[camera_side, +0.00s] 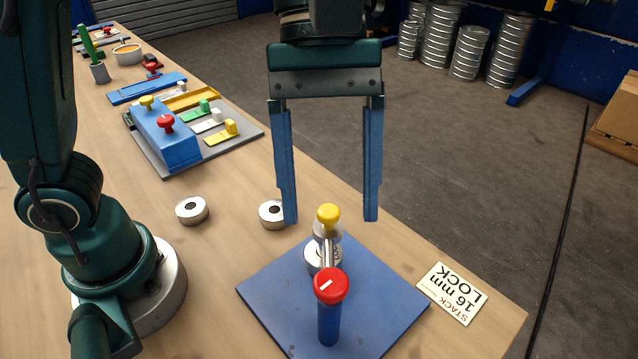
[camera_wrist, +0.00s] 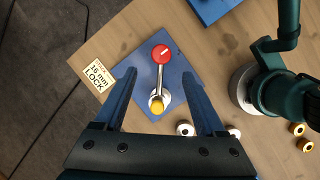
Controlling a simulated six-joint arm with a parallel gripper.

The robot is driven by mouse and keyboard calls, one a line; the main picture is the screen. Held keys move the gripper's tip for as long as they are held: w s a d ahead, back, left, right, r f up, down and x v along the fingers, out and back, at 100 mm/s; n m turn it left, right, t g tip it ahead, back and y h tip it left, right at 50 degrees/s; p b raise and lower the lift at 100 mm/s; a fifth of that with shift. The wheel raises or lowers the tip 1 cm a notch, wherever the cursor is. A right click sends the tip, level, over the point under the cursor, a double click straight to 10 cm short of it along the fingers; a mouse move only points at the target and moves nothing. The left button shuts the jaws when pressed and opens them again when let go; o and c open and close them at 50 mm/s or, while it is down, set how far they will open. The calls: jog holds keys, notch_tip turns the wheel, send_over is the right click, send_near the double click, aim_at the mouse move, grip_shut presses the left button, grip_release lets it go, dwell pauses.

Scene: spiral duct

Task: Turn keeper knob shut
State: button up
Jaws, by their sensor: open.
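The red keeper knob (camera_side: 331,285), with a white line on top, sits on a blue post (camera_side: 328,325) on a blue square plate (camera_side: 270,290). A metal bar (camera_side: 329,252) runs from it toward a yellow knob (camera_side: 328,214) above a silver ring stack (camera_side: 318,257). In the wrist view the red knob (camera_wrist: 162,54) and yellow knob (camera_wrist: 157,104) are joined in line by the bar (camera_wrist: 159,78). My gripper (camera_side: 331,220) is open and empty. Its blue fingers hang apart, above and behind the red knob in the side view. Whether the bar touches the yellow knob's stem is unclear.
Two loose silver rings (camera_side: 191,209) (camera_side: 271,213) lie left of the plate. A card reading "STACK 16 mm LOCK" (camera_side: 447,293) lies right of it. A grey board with a blue block (camera_side: 165,140) and coloured pieces stands farther back. The table's right edge is close to the card.

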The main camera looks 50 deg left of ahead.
aim_at(331, 279)
jog(key=shift+s+d+f+g, duration=0.15)
jog(key=shift+d+f+g, duration=0.15)
jog(key=shift+f, duration=0.25)
jog(key=shift+s+d+f+g, duration=0.2)
jog(key=shift+d+f, duration=0.15)
jog(key=shift+f, duration=0.2)
jog(key=shift+x, duration=2.3)
jog(key=shift+w, duration=0.1)
grip_shut()
